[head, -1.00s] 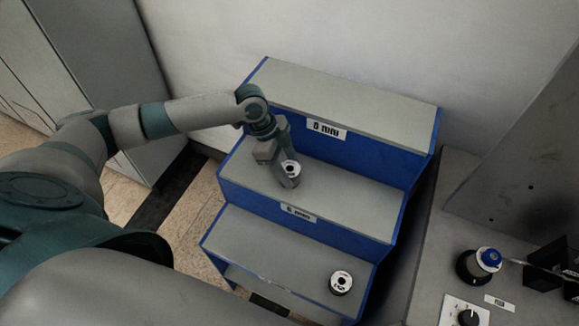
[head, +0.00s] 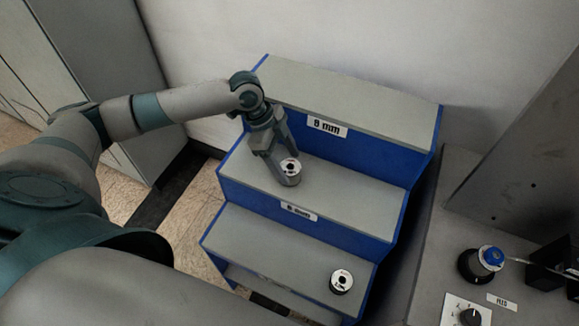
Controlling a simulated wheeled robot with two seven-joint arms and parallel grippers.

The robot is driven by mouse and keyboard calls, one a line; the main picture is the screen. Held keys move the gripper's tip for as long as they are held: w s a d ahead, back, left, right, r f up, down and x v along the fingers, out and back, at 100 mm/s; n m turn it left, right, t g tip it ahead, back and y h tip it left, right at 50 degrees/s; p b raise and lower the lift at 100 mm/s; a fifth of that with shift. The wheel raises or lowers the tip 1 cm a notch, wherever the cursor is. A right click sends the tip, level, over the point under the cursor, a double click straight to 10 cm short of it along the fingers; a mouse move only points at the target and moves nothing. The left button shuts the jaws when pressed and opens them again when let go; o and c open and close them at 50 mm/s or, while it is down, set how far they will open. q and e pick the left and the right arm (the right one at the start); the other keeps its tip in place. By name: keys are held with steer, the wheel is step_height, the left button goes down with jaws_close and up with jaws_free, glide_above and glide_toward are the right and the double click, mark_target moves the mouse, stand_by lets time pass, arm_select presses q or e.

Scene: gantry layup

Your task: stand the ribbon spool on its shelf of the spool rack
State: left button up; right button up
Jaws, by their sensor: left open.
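The spool rack (head: 345,197) is a stepped stand with grey shelves and blue edges. A small white-topped ribbon spool (head: 290,167) stands upright on its middle shelf, toward the left. My left gripper (head: 284,176) is open, with its fingers reaching down around or just beside this spool; I cannot tell whether they touch it. A second spool (head: 341,281), white-topped with a dark side, stands on the lowest shelf near its right end. My right gripper is not in view.
The top shelf (head: 350,95) is bare, with an "8 mm" label (head: 327,127) below it. A grey bench on the right carries a blue-topped knob (head: 490,258), a dial (head: 469,317) and black parts. A grey cabinet (head: 90,70) stands at the left.

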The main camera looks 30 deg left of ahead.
arm_select(q)
steer(key=b+v, duration=0.2)
steer(key=v, duration=0.7)
steer(key=shift+r+b, duration=0.3)
steer(key=shift+s+f, duration=0.1)
steer(key=shift+f, duration=0.05)
